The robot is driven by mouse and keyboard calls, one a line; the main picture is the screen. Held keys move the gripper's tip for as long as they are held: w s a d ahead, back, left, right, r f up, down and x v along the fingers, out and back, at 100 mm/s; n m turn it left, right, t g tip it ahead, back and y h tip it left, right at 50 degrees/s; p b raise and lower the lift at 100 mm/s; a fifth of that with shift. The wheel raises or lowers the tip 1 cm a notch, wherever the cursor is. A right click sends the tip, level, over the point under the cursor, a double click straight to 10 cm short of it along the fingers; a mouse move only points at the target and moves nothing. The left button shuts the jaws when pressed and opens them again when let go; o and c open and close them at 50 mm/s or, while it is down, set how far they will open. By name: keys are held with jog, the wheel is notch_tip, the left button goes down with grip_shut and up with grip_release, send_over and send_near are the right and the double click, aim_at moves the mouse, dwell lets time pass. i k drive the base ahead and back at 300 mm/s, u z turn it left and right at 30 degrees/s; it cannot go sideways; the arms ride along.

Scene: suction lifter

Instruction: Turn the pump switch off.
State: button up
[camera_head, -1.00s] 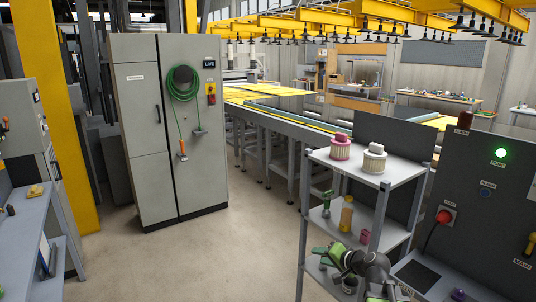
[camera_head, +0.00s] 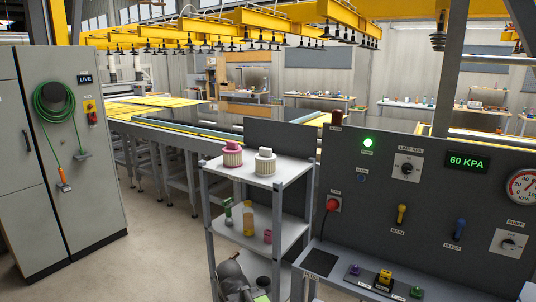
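The pump switch (camera_head: 509,243) is a dark rotary knob on a white plate under a PUMP label, low on the right of the dark control panel (camera_head: 345,225). Which way its knob points is too small to tell. A green lamp (camera_head: 368,142) glows at the panel's upper left. A green display (camera_head: 468,162) reads 60 KPA. The round pressure gauge (camera_head: 523,187) is cut by the right edge. A dark part that looks like my arm shows at the bottom, left of centre. I cannot make out my gripper, and it is far from the switch in this view.
Clear floor (camera_head: 155,235) lies between rack and cabinet (camera_head: 75,210).

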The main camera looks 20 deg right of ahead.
aim_at(508, 243)
jog(key=z, duration=1.55)
jog(key=k, duration=0.7)
jog(key=z, duration=0.4)
jog(key=i, duration=0.5)
jog(key=u, duration=0.05)
